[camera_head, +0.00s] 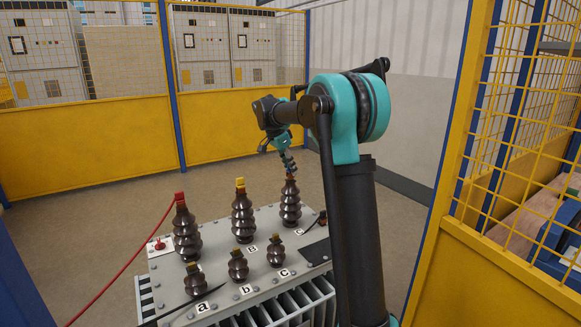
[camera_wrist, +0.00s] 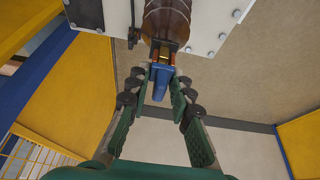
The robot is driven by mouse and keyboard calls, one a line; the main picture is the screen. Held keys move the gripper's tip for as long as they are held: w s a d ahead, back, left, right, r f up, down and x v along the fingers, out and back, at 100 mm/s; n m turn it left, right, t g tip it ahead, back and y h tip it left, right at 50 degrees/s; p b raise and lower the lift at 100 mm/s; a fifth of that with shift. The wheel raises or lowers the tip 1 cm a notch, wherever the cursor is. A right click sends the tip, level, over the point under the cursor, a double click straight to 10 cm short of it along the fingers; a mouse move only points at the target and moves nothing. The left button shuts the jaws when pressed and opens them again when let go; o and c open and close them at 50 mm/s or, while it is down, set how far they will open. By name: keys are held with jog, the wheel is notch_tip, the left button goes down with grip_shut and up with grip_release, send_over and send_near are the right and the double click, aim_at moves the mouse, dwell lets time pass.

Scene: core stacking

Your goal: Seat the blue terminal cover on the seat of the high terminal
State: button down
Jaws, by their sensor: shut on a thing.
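My gripper (camera_wrist: 160,86) is shut on the blue terminal cover (camera_wrist: 159,78), which sits between its fingertips in the wrist view. The cover's far end is right beside the brass-coloured top (camera_wrist: 166,52) of a brown ribbed terminal (camera_wrist: 168,22). I cannot tell whether they touch or how far the cover is over the top. In the head view my gripper (camera_head: 288,160) points down just above the tall right rear terminal (camera_head: 290,203), by the label C. The cover cannot be made out clearly there.
The grey transformer lid (camera_head: 220,270) carries a tall terminal with a red top (camera_head: 186,232), one with a yellow top (camera_head: 242,217), and several short terminals in front. A red cable (camera_head: 125,262) runs off left. Yellow fence panels (camera_head: 90,145) stand behind and at right.

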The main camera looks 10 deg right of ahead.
jog(key=shift+f, duration=0.45)
jog(key=c, duration=1.3)
grip_release()
jog(key=v, duration=1.2)
jog(key=shift+s+a+f, duration=0.1)
